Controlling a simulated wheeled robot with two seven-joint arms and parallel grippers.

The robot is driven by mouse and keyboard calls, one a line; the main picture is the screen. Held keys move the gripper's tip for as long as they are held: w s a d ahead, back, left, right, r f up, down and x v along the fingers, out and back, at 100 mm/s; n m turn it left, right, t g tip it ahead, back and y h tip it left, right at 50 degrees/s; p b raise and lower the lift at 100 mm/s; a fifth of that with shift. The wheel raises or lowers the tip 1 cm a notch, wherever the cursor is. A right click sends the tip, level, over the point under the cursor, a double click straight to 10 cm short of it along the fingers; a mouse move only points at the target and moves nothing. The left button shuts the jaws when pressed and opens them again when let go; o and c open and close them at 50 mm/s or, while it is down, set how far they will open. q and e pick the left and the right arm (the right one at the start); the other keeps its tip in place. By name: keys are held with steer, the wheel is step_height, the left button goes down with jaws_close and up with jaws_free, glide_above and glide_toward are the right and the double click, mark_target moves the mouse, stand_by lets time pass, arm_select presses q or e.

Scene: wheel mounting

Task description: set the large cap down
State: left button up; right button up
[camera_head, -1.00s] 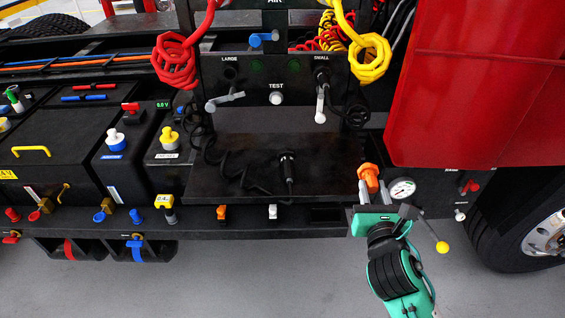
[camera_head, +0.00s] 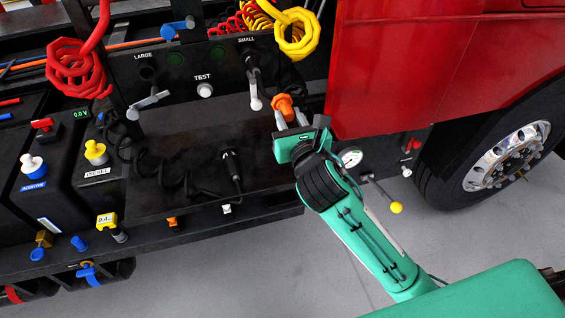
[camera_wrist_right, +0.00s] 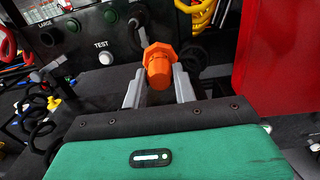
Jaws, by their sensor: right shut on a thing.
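The large cap (camera_head: 285,105) is orange, with a wide faceted end and a narrower body. My right gripper (camera_head: 290,118) is shut on it and holds it in front of the right end of the black panel, above the right part of the black shelf (camera_head: 180,200). In the right wrist view the cap (camera_wrist_right: 159,62) sits between the two grey fingers (camera_wrist_right: 158,88). I cannot tell how far the cap is from the panel or shelf. My left gripper is not in view.
A black plug (camera_head: 232,165) with a coiled cable lies on the shelf. The panel has LARGE and SMALL sockets with grey levers (camera_head: 255,92) and a TEST button (camera_head: 204,90). Yellow coils (camera_head: 296,35) hang above the cap. A red body panel (camera_head: 400,70) stands close on the right.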

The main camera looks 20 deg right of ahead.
glide_above(288, 172)
step_height(288, 172, down, 11)
steer(key=shift+r, duration=0.2)
steer(key=shift+f, duration=2.3)
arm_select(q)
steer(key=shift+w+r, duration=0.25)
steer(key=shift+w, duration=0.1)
arm_select(e)
steer(key=shift+d, duration=0.1)
steer(key=shift+f, duration=0.15)
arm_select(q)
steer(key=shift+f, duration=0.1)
arm_select(e)
steer(key=o, duration=1.1)
